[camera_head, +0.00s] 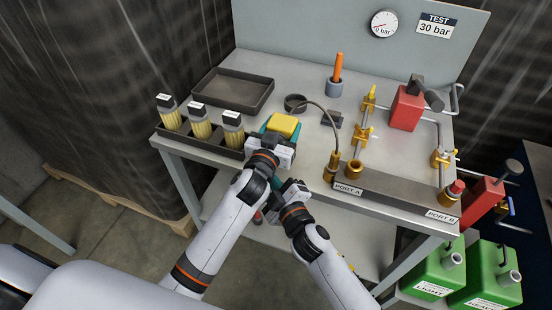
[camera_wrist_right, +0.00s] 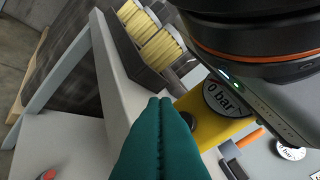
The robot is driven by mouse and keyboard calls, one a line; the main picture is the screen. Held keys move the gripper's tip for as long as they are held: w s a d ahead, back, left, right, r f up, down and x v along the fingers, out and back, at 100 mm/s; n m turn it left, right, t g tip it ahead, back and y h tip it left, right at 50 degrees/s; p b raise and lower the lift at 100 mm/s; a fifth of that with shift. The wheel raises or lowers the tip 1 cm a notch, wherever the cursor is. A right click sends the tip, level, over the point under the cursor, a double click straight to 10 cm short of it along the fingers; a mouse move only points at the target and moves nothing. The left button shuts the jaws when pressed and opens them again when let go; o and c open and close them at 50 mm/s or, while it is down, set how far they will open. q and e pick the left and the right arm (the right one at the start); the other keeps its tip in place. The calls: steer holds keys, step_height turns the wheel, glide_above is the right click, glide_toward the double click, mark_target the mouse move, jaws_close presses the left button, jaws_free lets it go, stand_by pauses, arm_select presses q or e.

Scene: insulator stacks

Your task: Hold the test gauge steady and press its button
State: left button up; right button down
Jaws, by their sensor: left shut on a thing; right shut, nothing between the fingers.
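The yellow test gauge (camera_head: 284,124) is at the front edge of the bench, between the teal fingers of my left gripper (camera_head: 281,131), which is shut on it. In the right wrist view the gauge (camera_wrist_right: 190,104) shows a round dial reading 0 bar, partly covered by the left gripper's dark body. My right gripper (camera_head: 290,188) is just in front of the bench edge, below the left one. Its teal fingers (camera_wrist_right: 160,101) are shut and empty, with tips close to the gauge in the picture. I cannot tell whether they touch.
Several yellow-ribbed cartridges (camera_head: 201,128) stand in a dark rack left of the gauge. An empty tray (camera_head: 232,91) is behind. A hose (camera_head: 326,118) curves right of the gauge to the PORT A fitting (camera_head: 334,165). Brass valves and a red block (camera_head: 406,106) are further right.

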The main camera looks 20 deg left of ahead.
steer(key=s, duration=0.3)
steer(key=shift+w, duration=0.1)
stand_by(0.6)
arm_select(q)
steer(key=o, duration=1.3)
